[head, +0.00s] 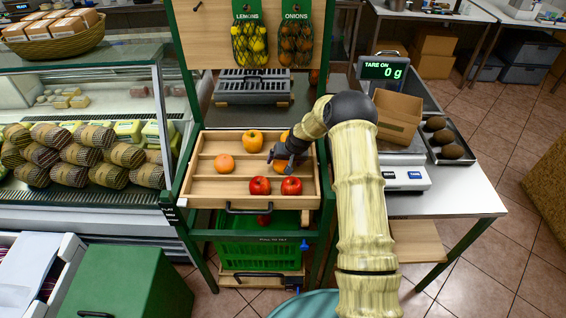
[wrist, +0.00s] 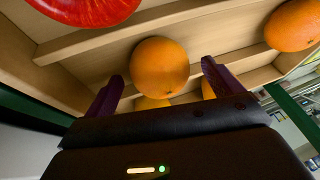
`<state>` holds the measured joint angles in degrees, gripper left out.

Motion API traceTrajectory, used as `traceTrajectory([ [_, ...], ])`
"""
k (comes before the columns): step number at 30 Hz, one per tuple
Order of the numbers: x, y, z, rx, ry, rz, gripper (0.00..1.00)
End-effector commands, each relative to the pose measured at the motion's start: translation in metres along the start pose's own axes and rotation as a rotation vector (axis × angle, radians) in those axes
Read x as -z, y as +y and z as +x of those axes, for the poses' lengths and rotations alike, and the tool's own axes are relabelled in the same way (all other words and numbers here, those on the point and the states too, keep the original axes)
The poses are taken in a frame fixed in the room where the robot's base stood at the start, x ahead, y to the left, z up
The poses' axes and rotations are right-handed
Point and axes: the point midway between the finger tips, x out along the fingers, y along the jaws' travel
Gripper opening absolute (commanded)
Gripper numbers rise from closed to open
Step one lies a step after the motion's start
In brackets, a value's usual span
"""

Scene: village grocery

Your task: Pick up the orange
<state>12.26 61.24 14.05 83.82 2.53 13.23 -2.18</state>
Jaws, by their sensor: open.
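Orange fruit lies in the slatted wooden tray (head: 247,202) in the head view. One orange (head: 225,163) sits in the left part, clear of the arm. Another orange (head: 279,167) is partly hidden beneath my gripper (head: 282,157). In the wrist view, an orange (wrist: 160,66) shows between the two purple fingers of my gripper (wrist: 162,72). The fingers are open, with a visible gap on both sides of it; I cannot tell how deep it is between them. A further orange (wrist: 292,25) lies at the upper right.
Two red fruits (head: 259,186) (head: 291,186) lie in the tray's front row. A yellow-orange fruit (head: 253,141) is in the back row. Wooden dividers (wrist: 110,38) separate the rows. A scale with a cardboard box (head: 398,117) stands right of my arm, and a glass counter (head: 80,130) left.

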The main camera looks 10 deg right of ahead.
Motion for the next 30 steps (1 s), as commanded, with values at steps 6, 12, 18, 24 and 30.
traceTrajectory([
  [6, 0.0001, 0.0001, 0.0130, -0.001, 0.001, 0.000, 0.92],
  [12, 0.0001, 0.0003, 0.0129, -0.001, 0.001, 0.000, 0.92],
  [18, 0.0000, 0.0003, 0.0128, -0.001, 0.001, 0.000, 0.92],
  [24, 0.0000, 0.0003, 0.0127, -0.001, 0.001, 0.000, 0.68],
  [30, 0.0006, 0.0002, 0.0123, -0.001, 0.002, 0.000, 0.38],
])
